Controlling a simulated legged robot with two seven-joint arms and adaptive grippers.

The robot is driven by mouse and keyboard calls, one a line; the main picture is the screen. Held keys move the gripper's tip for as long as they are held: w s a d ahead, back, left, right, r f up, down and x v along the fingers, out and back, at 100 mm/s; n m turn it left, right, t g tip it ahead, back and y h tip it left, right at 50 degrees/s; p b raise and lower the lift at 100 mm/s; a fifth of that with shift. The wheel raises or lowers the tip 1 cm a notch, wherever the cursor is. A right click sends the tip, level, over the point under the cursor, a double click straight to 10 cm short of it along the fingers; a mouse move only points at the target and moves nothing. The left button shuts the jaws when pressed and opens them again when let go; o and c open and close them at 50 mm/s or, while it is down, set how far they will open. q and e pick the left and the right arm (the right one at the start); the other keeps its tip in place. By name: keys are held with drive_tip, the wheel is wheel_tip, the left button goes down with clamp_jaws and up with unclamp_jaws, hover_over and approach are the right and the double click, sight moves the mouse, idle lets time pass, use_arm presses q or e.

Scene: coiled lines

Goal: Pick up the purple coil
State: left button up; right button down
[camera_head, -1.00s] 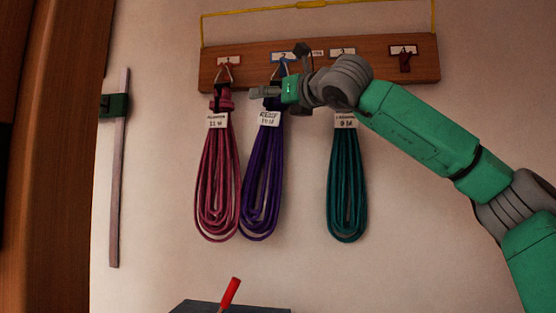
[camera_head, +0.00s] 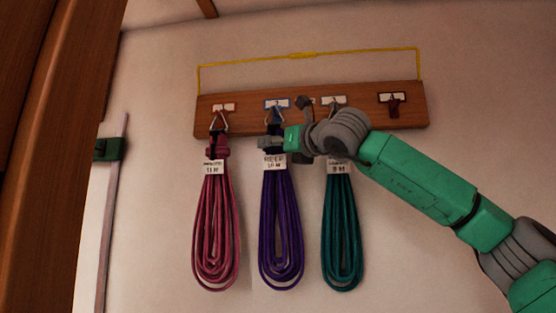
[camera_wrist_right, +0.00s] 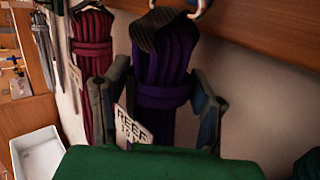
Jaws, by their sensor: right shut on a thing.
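The purple coil (camera_head: 281,235) hangs in front of the wooden rack, under its second hook (camera_head: 276,113), with a white tag (camera_head: 274,162) near its top. My right gripper (camera_head: 270,142) is at the coil's neck, just above the tag. In the right wrist view its two fingers (camera_wrist_right: 158,95) stand on either side of the purple coil's bound neck (camera_wrist_right: 163,92), shut on it. The dark top loop (camera_wrist_right: 165,25) is close to a metal hook (camera_wrist_right: 198,8); whether it still rests on it I cannot tell. My left gripper is not in view.
A pink coil (camera_head: 215,230) hangs to the left and a teal coil (camera_head: 341,235) to the right, both near the purple one. The rack's (camera_head: 365,110) fourth hook (camera_head: 394,106) is empty. A white bin (camera_wrist_right: 38,150) shows in the right wrist view.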

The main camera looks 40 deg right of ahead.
drive_tip(key=shift+w+d+r, duration=0.15)
drive_tip(key=shift+w+r, duration=0.05)
drive_tip(key=shift+r, duration=0.25)
drive_tip(key=shift+s+a, duration=0.15)
drive_tip(key=shift+a, duration=0.1)
drive_tip(key=s+a+b, duration=0.2)
drive_tip(key=s+a, duration=0.9)
drive_tip(key=a, duration=0.2)
drive_tip(key=shift+a+b, duration=0.3)
drive_tip(key=shift+a, duration=0.05)
drive_tip(key=shift+r, duration=0.1)
